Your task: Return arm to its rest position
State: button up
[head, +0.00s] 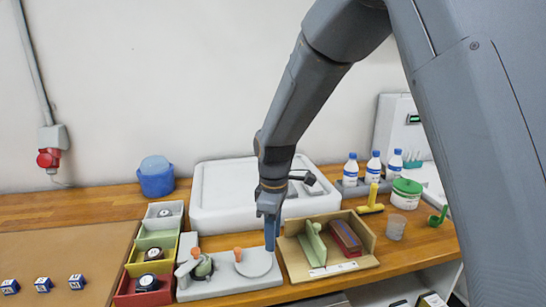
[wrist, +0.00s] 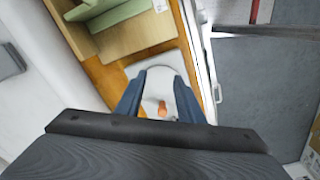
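My arm reaches down from the top right in the head view. My gripper (head: 270,240) points down near the right round plate (head: 258,264) of a grey stand and appears to be above it. In the wrist view my gripper (wrist: 159,90) has its two blue fingers apart with nothing held between them. The orange knob (wrist: 162,108) of the plate shows beyond the fingers, in the gap. The knob (head: 238,254) sits on the stand, left of my gripper in the head view.
A wooden tray (head: 290,262) with a green and a red item lies right of my gripper. Small coloured bins (head: 129,284) stand to the left. A white tub (head: 206,196) stands behind. The wall is bare above.

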jog(key=s+d+f+m+b, duration=0.2)
jog(key=s+d+m, duration=0.5)
jog(key=d, duration=0.3)
jog(key=s+d+f+m+t+b, duration=0.1)
jog(key=s+d+f+m+b, duration=0.2)
jog(key=s+d+m, duration=0.5)
jog(key=d, duration=0.3)
jog(key=shift+d+f, duration=0.1)
jog(key=shift+d, duration=0.05)
